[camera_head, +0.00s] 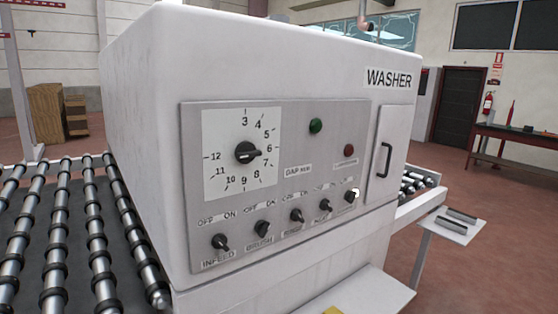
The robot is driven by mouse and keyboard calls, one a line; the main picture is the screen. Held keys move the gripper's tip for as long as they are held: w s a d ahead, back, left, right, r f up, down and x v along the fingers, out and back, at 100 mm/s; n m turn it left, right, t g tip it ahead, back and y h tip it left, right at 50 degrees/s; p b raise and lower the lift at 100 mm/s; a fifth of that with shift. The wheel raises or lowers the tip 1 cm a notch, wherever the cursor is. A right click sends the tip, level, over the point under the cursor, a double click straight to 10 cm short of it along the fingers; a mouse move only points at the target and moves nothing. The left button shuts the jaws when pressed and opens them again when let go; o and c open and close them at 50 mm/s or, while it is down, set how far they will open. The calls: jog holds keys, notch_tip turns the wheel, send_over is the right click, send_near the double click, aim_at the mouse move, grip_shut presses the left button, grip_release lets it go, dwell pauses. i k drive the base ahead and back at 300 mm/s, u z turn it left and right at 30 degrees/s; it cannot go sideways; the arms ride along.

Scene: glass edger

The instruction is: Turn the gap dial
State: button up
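The gap dial is a black round knob (246,152) on a white square scale plate (215,125) marked from 3 to 12. The plate is at the upper left of the grey control panel (330,160) on the white washer. The knob's pointer seems to point right, near 6 or 7; the exact mark is too small to tell. A small label reading GAP (298,170) is right of the plate. Nothing touches the dial. My gripper is not in view.
Several black switches, such as the infeed switch (221,242), line the panel's lower edge. A green button (316,126) and a red one (349,150) sit right of the dial. A roller conveyor (60,240) is left; a small side table (450,222) is right.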

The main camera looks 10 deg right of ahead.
aim_at(245, 152)
jog(key=u, duration=0.15)
jog(key=i, duration=0.9)
jog(key=z, duration=0.05)
